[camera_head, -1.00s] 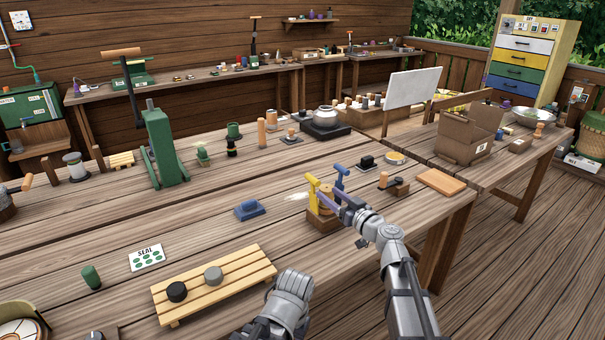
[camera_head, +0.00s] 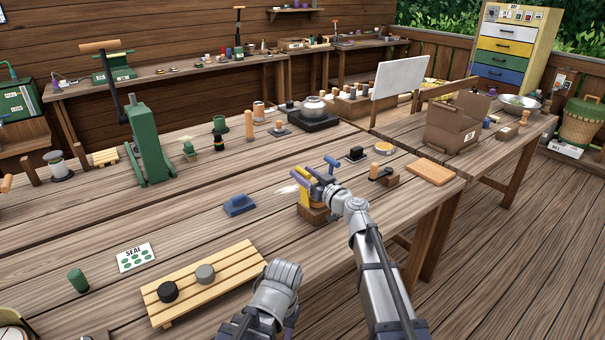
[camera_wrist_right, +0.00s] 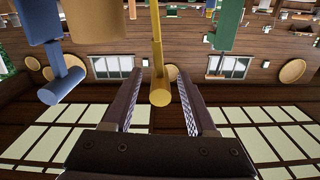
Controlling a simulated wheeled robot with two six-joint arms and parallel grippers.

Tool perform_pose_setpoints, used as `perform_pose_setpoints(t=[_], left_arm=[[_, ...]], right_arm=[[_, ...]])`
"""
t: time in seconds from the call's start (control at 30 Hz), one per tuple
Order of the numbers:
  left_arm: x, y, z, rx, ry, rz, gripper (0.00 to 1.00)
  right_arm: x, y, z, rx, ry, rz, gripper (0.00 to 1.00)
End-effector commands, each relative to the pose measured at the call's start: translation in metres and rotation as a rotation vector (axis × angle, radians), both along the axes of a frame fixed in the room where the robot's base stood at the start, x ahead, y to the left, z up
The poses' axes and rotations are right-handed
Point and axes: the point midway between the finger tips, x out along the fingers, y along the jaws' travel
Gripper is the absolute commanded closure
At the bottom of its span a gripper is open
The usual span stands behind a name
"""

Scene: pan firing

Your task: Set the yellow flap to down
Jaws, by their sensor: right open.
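The yellow flap (camera_head: 304,198) is on a small wooden block (camera_head: 313,215) on the bench, partly hidden behind my right gripper. It also shows in the right wrist view as a yellow bar with a rounded end (camera_wrist_right: 159,95). My right gripper (camera_head: 318,177) is open at the flap. In the wrist view the bar's end lies between the two spread fingers, with a gap on both sides. A blue lever (camera_head: 331,163) stands just behind, and shows in the wrist view (camera_wrist_right: 62,86) left of the fingers.
A blue block with a handle (camera_head: 239,206) lies left of the flap. A small wooden block with a dark lever (camera_head: 386,178) and an orange-brown board (camera_head: 430,172) lie to the right. A slatted rack (camera_head: 215,280) with two discs is nearer. Bare bench separates them.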

Motion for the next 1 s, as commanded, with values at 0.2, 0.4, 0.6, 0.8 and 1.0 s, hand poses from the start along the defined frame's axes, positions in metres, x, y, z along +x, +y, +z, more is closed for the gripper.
perform_pose_setpoints(t=[0.2, 0.4, 0.6, 0.8, 1.0], left_arm=[[0.0000, 0.0000, 0.0000, 0.000, 0.000, 0.000, 0.50], [0.0000, 0.0000, 0.0000, 0.000, 0.000, 0.000, 0.50], [0.0000, 0.0000, 0.0000, 0.000, 0.000, 0.000, 0.50], [0.0000, 0.0000, 0.0000, 0.000, 0.000, 0.000, 0.50], [0.0000, 0.0000, 0.0000, 0.000, 0.000, 0.000, 0.50]], right_arm=[[0.0078, 0.0059, 0.0000, 0.000, 0.000, -0.001, 0.43], [0.0072, 0.0056, 0.0000, 0.000, 0.000, -0.001, 0.51], [0.0072, 0.0055, 0.0000, 0.000, 0.000, 0.000, 0.73], [0.0072, 0.0055, 0.0000, 0.000, 0.000, 0.000, 0.96], [0.0072, 0.0055, 0.0000, 0.000, 0.000, 0.000, 1.00]])
